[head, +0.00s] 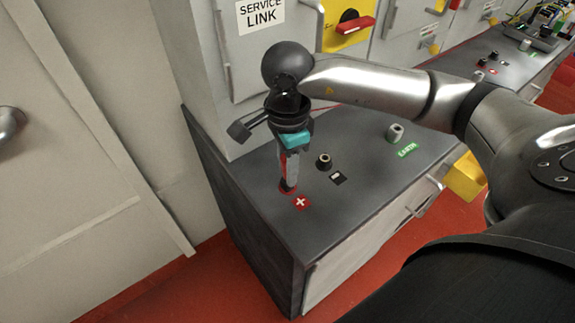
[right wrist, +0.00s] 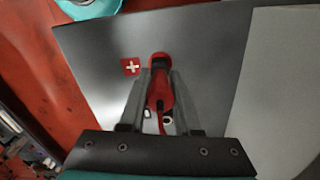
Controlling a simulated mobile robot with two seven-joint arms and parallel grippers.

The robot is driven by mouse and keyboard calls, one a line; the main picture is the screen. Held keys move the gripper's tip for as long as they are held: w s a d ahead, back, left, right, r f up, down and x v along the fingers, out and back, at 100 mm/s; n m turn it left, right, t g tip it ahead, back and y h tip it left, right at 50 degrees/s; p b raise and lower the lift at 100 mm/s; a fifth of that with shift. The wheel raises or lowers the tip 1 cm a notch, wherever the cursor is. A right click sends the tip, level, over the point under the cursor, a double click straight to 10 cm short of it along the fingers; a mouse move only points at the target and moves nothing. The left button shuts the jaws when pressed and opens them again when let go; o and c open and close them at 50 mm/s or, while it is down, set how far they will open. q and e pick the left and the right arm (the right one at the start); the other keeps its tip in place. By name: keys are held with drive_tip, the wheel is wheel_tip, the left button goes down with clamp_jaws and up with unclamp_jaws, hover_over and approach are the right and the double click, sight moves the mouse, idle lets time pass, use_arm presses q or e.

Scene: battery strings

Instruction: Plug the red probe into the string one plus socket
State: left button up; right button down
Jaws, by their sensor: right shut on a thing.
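My right gripper (head: 289,173) points down over the near left part of the grey bench top, shut on the red probe. In the right wrist view the red probe (right wrist: 159,96) lies between the two grey fingers, with its cable trailing back. Its dark front end meets the red ring of the plus socket (right wrist: 159,56), beside the red plus label (right wrist: 131,67). The label (head: 302,202) also shows in the head view, just right of the probe's lower end. I cannot tell how deep the probe sits in the socket. My left gripper is not in view.
A black socket (head: 323,160) with a black label (head: 338,178) stands right of the probe. An earth terminal (head: 395,132) with a green label (head: 407,150) is farther right. The cabinet with the service link sign (head: 261,14) rises behind.

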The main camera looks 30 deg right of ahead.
drive_tip(key=c, duration=0.5)
unclamp_jaws()
wheel_tip(320, 180, up, 15)
drive_tip(key=shift+r+p, duration=0.15)
drive_tip(key=shift+p, duration=1.05)
